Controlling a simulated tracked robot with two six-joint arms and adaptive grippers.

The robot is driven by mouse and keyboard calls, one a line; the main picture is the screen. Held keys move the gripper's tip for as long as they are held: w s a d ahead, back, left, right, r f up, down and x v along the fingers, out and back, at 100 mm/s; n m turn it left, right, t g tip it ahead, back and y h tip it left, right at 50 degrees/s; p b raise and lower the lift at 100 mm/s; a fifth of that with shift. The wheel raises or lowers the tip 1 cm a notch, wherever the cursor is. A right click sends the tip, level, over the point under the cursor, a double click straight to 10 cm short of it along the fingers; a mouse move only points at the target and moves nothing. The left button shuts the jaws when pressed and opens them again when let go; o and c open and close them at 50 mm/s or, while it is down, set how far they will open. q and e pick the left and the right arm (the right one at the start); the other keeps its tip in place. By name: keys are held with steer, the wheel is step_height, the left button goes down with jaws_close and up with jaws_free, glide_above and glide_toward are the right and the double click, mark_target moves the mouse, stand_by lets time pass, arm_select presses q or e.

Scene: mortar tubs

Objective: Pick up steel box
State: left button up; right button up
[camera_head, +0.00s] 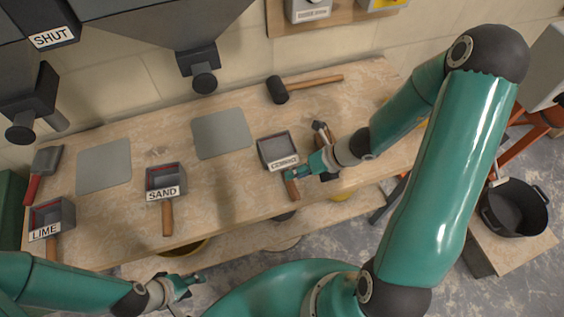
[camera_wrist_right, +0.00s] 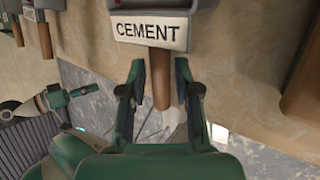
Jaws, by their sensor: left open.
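The steel box labelled CEMENT (camera_head: 277,148) sits on the bench with its wooden handle (camera_head: 292,189) toward the front edge. In the right wrist view the box's label plate (camera_wrist_right: 150,31) is at the top and the handle (camera_wrist_right: 161,85) points down from it. My right gripper (camera_head: 298,178) is at this handle. Its two fingers (camera_wrist_right: 161,80) stand on either side of the handle, with gaps visible. Similar steel boxes labelled SAND (camera_head: 165,180) and LIME (camera_head: 50,218) sit further left. My left gripper (camera_head: 190,283) is open and empty in front of the bench.
A mallet (camera_head: 303,87) lies behind the CEMENT box. Two grey plates (camera_head: 222,133) (camera_head: 104,166) lie flat on the bench. A red-handled scoop (camera_head: 44,172) is at far left. Hoppers hang above the back. A black bucket (camera_head: 514,208) stands at right.

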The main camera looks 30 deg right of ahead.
mark_target(285, 171)
steer(key=b+x, duration=0.1)
steer(key=x, duration=0.2)
jaws_close()
steer(key=shift+r, duration=0.1)
